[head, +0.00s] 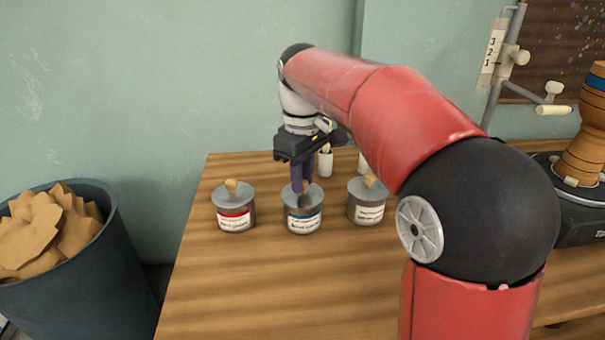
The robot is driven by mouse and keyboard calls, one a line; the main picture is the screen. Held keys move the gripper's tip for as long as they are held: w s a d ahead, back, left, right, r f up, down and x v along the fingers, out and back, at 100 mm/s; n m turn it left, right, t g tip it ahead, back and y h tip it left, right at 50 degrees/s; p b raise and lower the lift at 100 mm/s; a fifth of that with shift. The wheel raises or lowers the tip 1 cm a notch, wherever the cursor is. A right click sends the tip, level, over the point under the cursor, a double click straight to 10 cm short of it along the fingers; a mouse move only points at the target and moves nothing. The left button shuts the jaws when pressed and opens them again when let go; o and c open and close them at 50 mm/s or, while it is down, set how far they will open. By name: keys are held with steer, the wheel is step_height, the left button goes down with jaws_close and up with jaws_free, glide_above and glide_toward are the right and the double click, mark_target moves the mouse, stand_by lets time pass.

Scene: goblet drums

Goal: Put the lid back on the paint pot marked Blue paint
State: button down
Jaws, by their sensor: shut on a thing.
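The paint pot with the blue-banded label (303,220) stands upright, in the middle of three grey pots on the wooden table. Its label text is too small to read. My gripper (302,187) points down directly over this pot and is shut on the lid. The grey lid (290,196) is at the pot's top, and its knob is hidden by the fingers. I cannot tell whether the lid is fully seated or slightly above the rim.
A red-labelled pot (234,215) stands to the left and another pot (366,208) to the right, both topped with wooden knobs. A white cup (326,164) stands behind. A dark bin (90,260) is left of the table (240,290). The front tabletop is clear.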

stand_by(0.4)
steer(key=c, duration=1.2)
jaws_free()
steer(key=shift+o, duration=0.6)
steer(key=o, duration=0.4)
steer(key=shift+r+p, duration=0.95)
steer(key=shift+r, duration=2.55)
